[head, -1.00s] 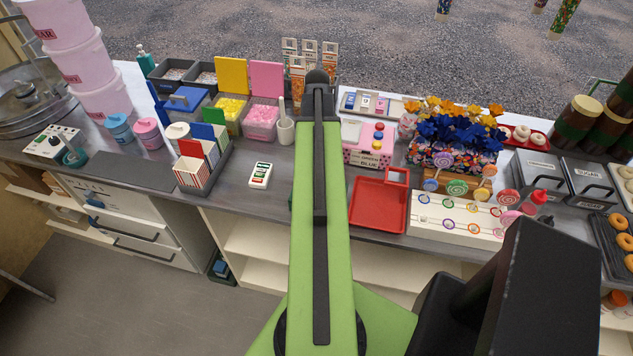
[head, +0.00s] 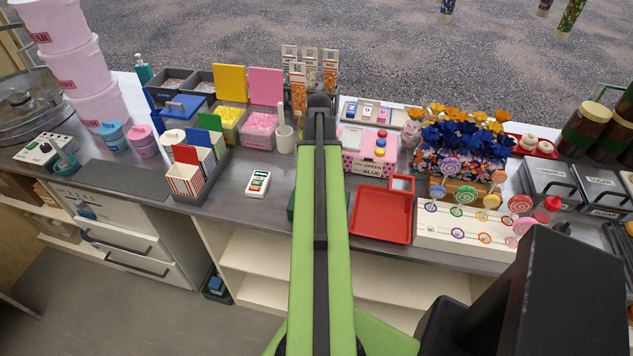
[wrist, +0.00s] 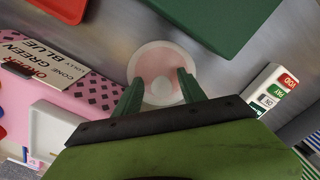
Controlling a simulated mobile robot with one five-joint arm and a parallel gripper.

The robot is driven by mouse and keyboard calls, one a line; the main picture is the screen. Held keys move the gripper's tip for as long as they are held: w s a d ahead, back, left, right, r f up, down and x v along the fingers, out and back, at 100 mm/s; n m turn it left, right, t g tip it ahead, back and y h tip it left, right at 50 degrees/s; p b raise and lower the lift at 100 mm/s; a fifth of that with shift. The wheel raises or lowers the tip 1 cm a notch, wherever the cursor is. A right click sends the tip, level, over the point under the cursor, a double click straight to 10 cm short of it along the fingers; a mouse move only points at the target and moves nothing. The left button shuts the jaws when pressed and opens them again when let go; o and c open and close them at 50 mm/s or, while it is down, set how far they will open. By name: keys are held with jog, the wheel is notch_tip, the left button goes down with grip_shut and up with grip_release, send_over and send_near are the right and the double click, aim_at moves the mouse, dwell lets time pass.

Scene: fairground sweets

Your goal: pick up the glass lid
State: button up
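The glass lid (wrist: 160,60) shows in the wrist view as a pale round disc with a whitish rim, a pinkish centre and a small light knob (wrist: 162,91). It appears to rest on the grey counter. My gripper (wrist: 159,88) is open, its two dark green fingers on either side of the knob and over the lid's near part. I see a gap between each finger and the knob. I cannot tell how high the fingertips are above the lid. In the head view my arm hides the lid and gripper.
A dark green box (wrist: 215,22) is just beyond the lid. A pink dotted box (wrist: 68,85) is at left and a white card reader (wrist: 270,95) at right. In the head view a red tray (head: 381,214) and a lollipop stand (head: 470,238) lie right of my arm.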

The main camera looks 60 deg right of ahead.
grip_shut()
dwell(0.3)
